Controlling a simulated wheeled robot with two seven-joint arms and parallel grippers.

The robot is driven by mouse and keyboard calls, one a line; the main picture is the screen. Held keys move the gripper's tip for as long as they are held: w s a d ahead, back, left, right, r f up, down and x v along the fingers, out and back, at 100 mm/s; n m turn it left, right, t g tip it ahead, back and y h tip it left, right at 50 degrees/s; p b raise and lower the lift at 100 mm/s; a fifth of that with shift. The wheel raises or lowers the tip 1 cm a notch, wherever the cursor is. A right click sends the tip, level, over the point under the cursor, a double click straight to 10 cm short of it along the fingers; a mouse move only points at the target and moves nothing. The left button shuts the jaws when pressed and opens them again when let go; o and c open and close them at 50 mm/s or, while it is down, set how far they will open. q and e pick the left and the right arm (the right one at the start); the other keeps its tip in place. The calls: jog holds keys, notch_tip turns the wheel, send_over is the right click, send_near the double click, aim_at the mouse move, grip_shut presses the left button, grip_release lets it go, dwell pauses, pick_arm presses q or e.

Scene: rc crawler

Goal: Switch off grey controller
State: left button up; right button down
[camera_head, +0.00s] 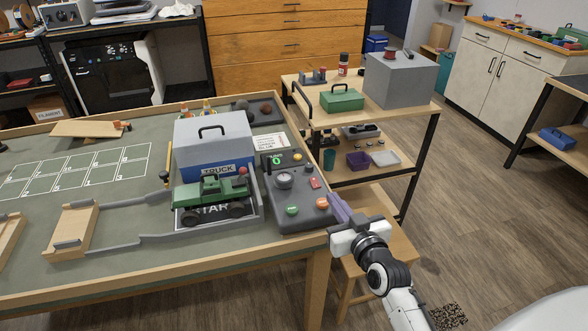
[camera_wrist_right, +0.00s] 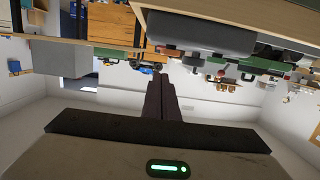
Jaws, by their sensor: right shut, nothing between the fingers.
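The grey controller (camera_head: 302,212) lies on the right end of the green-topped table. It has a round knob (camera_head: 284,179), a red switch (camera_head: 314,183), a green button (camera_head: 292,210) and an orange button (camera_head: 322,202). A small green light shows near its far edge. My right gripper (camera_head: 337,207) is shut and empty, its fingertips at the controller's right edge near the orange button. I cannot tell whether they touch it. In the right wrist view the shut fingers (camera_wrist_right: 161,98) point toward a dark grey body at the top. My left gripper is not in view.
A green truck (camera_head: 211,194) stands left of the controller, before a grey toolbox (camera_head: 213,135). A wooden cart (camera_head: 318,118) with a green box (camera_head: 342,99) is behind to the right. A stool (camera_head: 384,243) stands below my right gripper. Open floor lies right.

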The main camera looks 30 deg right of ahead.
jog(key=shift+w+d+r, duration=0.25)
jog(key=shift+w+r, duration=0.05)
jog(key=shift+r, duration=0.2)
jog(key=shift+w+d+r, duration=0.2)
jog(key=shift+w+r, duration=0.1)
jog(key=shift+r, duration=0.15)
jog(key=shift+w, duration=0.15)
